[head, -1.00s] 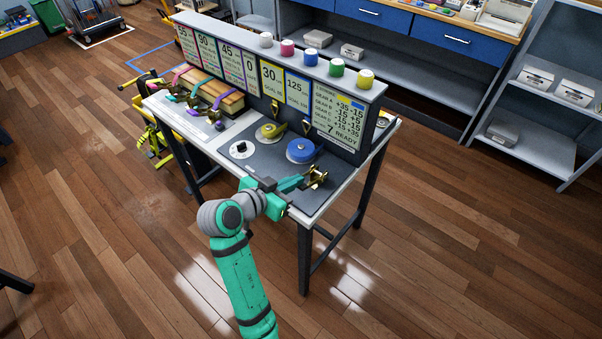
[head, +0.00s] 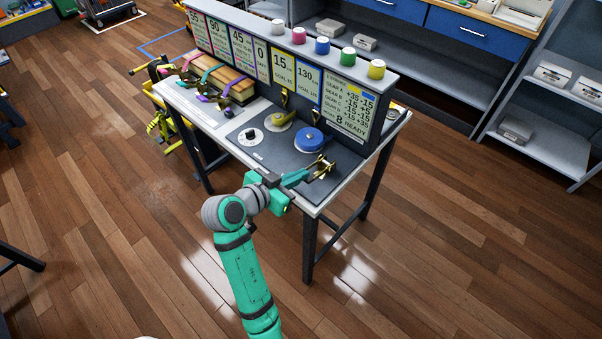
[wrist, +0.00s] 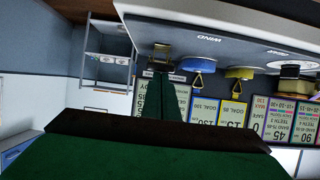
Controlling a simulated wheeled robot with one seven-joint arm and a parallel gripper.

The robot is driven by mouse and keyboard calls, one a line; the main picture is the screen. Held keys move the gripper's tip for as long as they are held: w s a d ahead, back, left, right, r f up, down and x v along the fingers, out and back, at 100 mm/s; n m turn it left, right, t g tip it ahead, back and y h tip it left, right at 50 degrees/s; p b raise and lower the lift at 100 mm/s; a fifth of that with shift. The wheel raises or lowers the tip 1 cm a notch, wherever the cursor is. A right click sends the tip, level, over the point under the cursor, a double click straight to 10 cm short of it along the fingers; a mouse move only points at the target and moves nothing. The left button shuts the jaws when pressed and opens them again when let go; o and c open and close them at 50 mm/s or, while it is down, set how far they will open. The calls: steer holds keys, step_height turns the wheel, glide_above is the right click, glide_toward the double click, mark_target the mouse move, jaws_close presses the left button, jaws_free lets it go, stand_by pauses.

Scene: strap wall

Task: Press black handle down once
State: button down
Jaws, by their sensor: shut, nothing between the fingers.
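The black handle appears to be part of the small brass lever assembly (head: 321,167) at the front right of the bench's dark panel. In the wrist view the brass and dark piece (wrist: 161,48) shows near the "WIND" label, upside down. My gripper (head: 302,177) is shut and empty, its teal fingers pointing at the lever from the left. In the wrist view the fingers (wrist: 162,95) lie just below the brass piece in the picture. I cannot tell whether the tips touch the handle; its exact tilt is too small to read.
A blue reel (head: 309,138) and a yellow reel (head: 279,121) sit behind the lever, with a dial (head: 251,136) at left. Upright signs (head: 349,107) back the bench; one reads "8 READY". Coloured straps (head: 207,77) lie further left. Open floor lies in front.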

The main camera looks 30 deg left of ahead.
steer(key=r+v, duration=0.1)
steer(key=v, duration=0.9)
steer(key=shift+r, duration=0.4)
steer(key=shift+s+a, duration=0.1)
